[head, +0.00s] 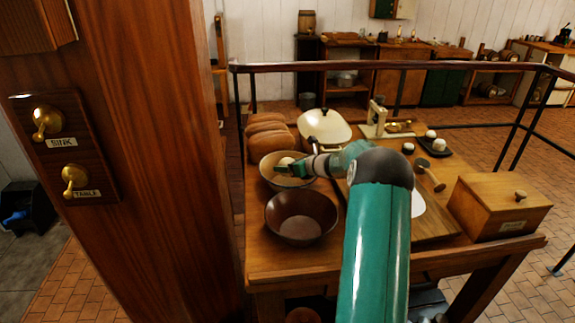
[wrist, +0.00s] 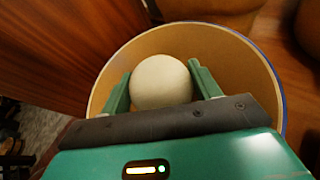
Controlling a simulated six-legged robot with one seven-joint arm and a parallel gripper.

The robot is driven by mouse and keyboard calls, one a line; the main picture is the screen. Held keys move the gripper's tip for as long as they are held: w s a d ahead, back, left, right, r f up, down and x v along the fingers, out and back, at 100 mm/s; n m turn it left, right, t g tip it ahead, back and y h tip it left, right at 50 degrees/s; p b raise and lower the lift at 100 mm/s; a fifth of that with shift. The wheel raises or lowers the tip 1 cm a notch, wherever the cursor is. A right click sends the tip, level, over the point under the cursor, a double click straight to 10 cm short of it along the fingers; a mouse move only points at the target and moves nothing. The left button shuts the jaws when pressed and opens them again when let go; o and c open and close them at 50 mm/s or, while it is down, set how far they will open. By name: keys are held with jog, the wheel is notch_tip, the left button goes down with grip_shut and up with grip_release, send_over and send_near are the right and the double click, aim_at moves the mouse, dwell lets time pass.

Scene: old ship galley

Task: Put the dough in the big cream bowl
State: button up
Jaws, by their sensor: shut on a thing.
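The dough (wrist: 160,82) is a pale round ball between the two fingers of my gripper (wrist: 158,88) in the wrist view. My gripper is shut on it. The big cream bowl (wrist: 240,60), with a tan inside and a blue rim, lies around and below the dough in that view. In the head view the bowl (head: 268,174) stands on the table behind a dark brown bowl. My gripper (head: 290,166) reaches over it from the right, and the dough (head: 286,161) shows partly at the fingers. I cannot tell whether the dough touches the bowl.
The dark brown bowl (head: 301,217) is close in front. Bread loaves (head: 266,138) and a cream lidded pot (head: 324,127) stand behind. A wooden box (head: 498,207) is at the right of the table (head: 275,262). A wooden post (head: 140,150) rises at the left.

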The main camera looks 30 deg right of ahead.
jog(key=o, duration=1.2)
jog(key=shift+f, duration=0.15)
jog(key=shift+r, duration=0.5)
jog(key=v, duration=1.2)
jog(key=s+a+r+n+g, duration=0.25)
jog(key=a+n, duration=0.25)
jog(key=a, duration=0.4)
jog(key=s+a+r+n+g, duration=0.25)
jog(key=a+r+n, duration=0.2)
jog(key=a, duration=0.45)
jog(key=s+a+r+n+g, duration=0.1)
jog(key=s+a+r+n, duration=0.15)
jog(key=a+n, duration=0.5)
jog(key=s+a+n+h, duration=0.1)
jog(key=s+a+n, duration=0.3)
jog(key=s, duration=0.4)
jog(key=s+a+n+h, duration=0.2)
jog(key=s+a+n, duration=0.2)
jog(key=s+n, duration=0.3)
jog(key=s+a+n+g+h, duration=0.1)
jog(key=s+a+n, duration=0.3)
jog(key=s, duration=0.4)
jog(key=shift+s+a+r+n, duration=0.1)
jog(key=shift+s+r+n, duration=0.25)
jog(key=shift+n, duration=0.55)
